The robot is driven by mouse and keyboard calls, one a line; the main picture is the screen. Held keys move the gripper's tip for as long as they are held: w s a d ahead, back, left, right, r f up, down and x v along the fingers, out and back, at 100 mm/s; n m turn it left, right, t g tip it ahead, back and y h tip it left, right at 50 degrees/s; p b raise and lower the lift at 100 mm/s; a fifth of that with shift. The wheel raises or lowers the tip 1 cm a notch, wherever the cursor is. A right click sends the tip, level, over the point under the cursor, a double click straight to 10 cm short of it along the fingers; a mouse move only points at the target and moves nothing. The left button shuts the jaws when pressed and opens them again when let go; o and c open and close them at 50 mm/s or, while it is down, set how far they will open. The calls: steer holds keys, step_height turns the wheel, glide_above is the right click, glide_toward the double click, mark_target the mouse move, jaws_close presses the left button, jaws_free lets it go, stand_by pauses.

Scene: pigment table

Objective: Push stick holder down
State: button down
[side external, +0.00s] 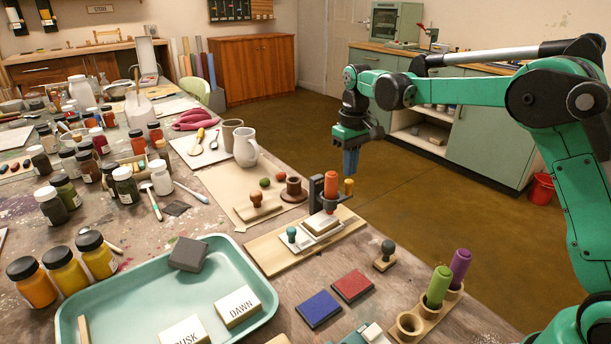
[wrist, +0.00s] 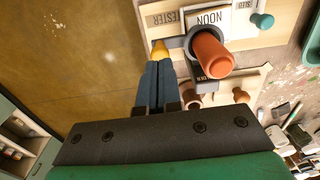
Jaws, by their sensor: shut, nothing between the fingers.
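An orange-red stick (side external: 331,185) stands upright in a dark grey holder (side external: 315,193) on a wooden tester board (side external: 275,257). In the wrist view the stick (wrist: 213,57) points towards the camera, and the holder's grey ring (wrist: 190,42) surrounds it. A pale block marked NOON (wrist: 208,18) lies beside the holder. My gripper (side external: 350,172) is shut and empty, fingers pointing down, above and just right of the holder in the side view. In the wrist view its blue fingers (wrist: 155,75) are left of the stick, close to a yellow knob (wrist: 160,50).
A teal knob (side external: 291,234) sits on the tester board. A loose stamp (side external: 384,256), blue and red pads (side external: 352,286) and a rack with green and purple sticks (side external: 438,287) stand nearer. A teal tray (side external: 150,283) is front left. Paint jars crowd the left.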

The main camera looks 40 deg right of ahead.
mark_target(349, 181)
steer(key=shift+f, duration=1.1)
steer(key=shift+r, duration=3.5)
steer(key=shift+s+a+r, duration=0.1)
steer(key=s+a+f+t, duration=0.1)
steer(key=s+a+t, duration=0.2)
steer(key=s, duration=0.5)
steer(key=s+a+f+t, duration=0.1)
steer(key=s+a+t, duration=0.3)
steer(key=s, duration=0.4)
steer(key=shift+a+f, duration=0.25)
steer(key=shift+a, duration=0.05)
